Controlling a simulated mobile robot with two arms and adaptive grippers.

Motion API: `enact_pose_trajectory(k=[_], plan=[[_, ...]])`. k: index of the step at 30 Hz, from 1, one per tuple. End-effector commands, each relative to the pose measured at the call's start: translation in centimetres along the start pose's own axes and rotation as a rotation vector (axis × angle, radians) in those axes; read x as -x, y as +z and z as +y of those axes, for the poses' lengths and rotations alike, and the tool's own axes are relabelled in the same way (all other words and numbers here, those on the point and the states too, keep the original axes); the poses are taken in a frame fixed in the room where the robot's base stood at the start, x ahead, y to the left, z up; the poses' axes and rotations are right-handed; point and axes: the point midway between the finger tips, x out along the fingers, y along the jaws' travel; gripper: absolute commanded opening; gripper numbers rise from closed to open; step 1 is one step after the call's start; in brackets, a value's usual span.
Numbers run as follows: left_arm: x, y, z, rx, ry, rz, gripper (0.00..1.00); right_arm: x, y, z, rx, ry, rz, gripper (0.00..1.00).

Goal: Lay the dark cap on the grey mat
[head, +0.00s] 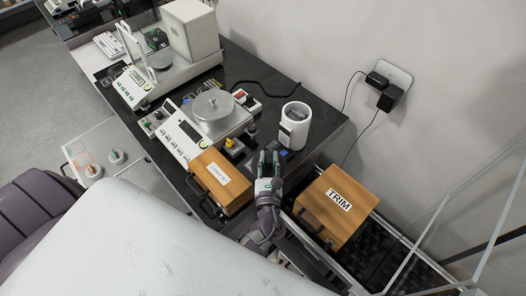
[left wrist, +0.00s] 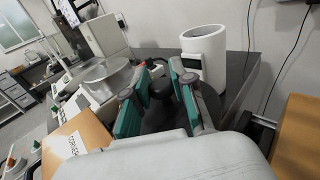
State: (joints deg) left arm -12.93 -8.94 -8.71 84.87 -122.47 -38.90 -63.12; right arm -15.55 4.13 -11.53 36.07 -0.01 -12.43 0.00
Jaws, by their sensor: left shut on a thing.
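My left gripper (head: 268,160) is over the dark bench, near its front right edge, just in front of the white cylinder. In the left wrist view its green-padded fingers (left wrist: 160,92) stand apart, shut on a dark thing between them, which looks like the dark cap (left wrist: 159,86). The fingers hide much of the cap, and it is too dark in the head view to make out. I cannot pick out the grey mat in either view. My right gripper is not in view.
A white cylinder (head: 295,125) with a display stands behind the gripper. A balance (head: 212,112) and a wooden box (head: 221,180) are to its left. A wooden TRIM box (head: 335,207) sits lower right, near clear panels (head: 455,210). Cables lie at the back.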

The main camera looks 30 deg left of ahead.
Motion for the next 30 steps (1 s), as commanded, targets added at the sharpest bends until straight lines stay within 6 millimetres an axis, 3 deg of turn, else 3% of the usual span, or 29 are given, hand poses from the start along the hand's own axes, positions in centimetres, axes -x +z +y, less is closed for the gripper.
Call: enact_pose_trajectory(k=[5,9,12,18,23,30], plan=[[-2.6,-2.1,0.1,0.002,0.002,-0.002,0.00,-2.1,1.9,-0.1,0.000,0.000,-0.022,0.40],[-5.9,-4.3,0.4,0.002,0.003,-0.003,0.00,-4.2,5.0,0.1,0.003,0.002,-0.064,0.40],[-8.1,-5.6,0.6,0.001,0.002,-0.003,0.00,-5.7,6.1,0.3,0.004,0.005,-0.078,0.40],[-11.0,-7.0,0.8,0.002,0.001,-0.001,0.00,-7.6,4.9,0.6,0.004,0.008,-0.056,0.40],[-11.5,-7.4,0.9,0.001,0.001,0.000,0.00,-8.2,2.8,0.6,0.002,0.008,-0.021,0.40],[-11.5,-10.7,0.9,0.001,0.001,0.002,0.00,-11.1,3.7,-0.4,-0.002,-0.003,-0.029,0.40]])
